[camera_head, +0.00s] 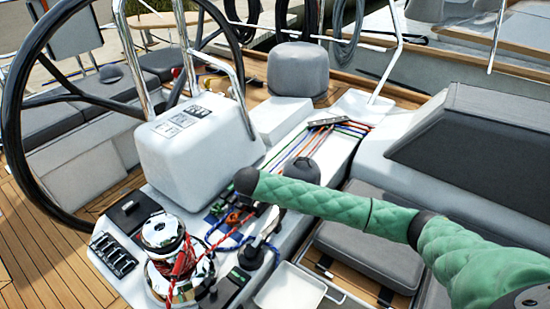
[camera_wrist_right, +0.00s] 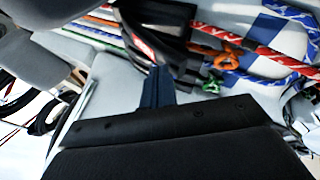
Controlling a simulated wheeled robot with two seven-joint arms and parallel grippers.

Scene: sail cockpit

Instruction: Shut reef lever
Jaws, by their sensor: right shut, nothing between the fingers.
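A bank of rope clutches with small coloured levers sits on the white cockpit console. An orange lever (camera_head: 232,217) shows in the head view, left of my green-sleeved right forearm. In the right wrist view, an orange lever (camera_wrist_right: 225,57) and a green lever (camera_wrist_right: 212,85) lie right of a black clutch body (camera_wrist_right: 150,40) with a red label. I cannot tell which lever is the reef lever. My right gripper (camera_wrist_right: 158,75) is shut and empty, its fingertips close against the black body; contact is unclear. The forearm largely hides it in the head view. My left gripper is out of view.
A chrome winch (camera_head: 163,235) wrapped in red rope stands left of the clutches. A white pedestal (camera_head: 195,140) and a large steering wheel (camera_head: 12,110) rise behind. Coloured ropes (camera_head: 300,145) run aft to front. A grey cushion (camera_head: 375,255) lies at the right.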

